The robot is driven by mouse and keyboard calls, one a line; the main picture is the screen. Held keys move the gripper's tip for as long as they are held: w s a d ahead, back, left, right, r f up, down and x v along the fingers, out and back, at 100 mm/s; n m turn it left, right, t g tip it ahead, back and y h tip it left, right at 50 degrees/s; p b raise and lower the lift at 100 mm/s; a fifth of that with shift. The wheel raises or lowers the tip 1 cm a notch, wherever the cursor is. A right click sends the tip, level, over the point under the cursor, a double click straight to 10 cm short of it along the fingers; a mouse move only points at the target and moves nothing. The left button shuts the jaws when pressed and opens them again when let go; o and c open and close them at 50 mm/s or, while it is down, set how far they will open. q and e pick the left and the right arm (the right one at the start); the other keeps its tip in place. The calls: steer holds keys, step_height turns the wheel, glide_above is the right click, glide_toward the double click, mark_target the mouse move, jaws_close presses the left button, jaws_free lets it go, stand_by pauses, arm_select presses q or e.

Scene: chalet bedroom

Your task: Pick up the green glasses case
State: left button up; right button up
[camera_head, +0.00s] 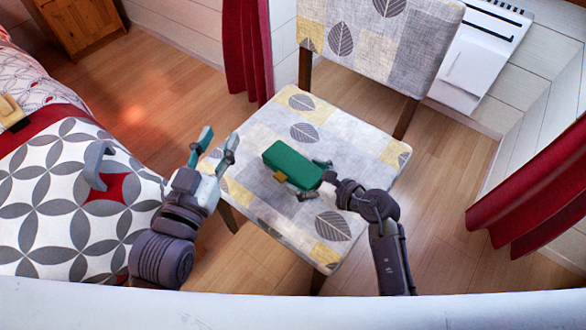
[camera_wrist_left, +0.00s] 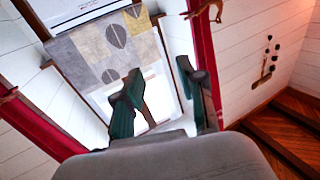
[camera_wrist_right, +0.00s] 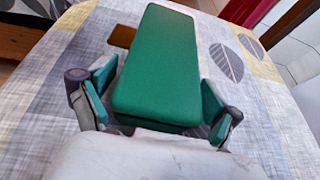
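The green glasses case (camera_head: 293,163) lies on the patterned seat of the chair (camera_head: 262,130). It fills the middle of the right wrist view (camera_wrist_right: 158,65), pointing away from me. My right gripper (camera_head: 314,180) is at the near end of the case, with one finger on each side. In the right wrist view the fingers (camera_wrist_right: 158,108) are spread, and narrow gaps seem to show between pads and case. My left gripper (camera_head: 217,145) is open and empty, beside the left edge of the seat. The left wrist view shows nothing between its fingers (camera_wrist_left: 163,95).
A small brown-yellow block (camera_head: 280,177) lies beside the case; it also shows in the right wrist view (camera_wrist_right: 122,37). The bed (camera_head: 60,220) with a grey curved object (camera_head: 97,165) is at left. The chair's backrest (camera_head: 375,45) rises behind. Red curtains (camera_head: 535,200) hang nearby.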

steer(key=c, duration=1)
steer(key=shift+r, duration=0.1)
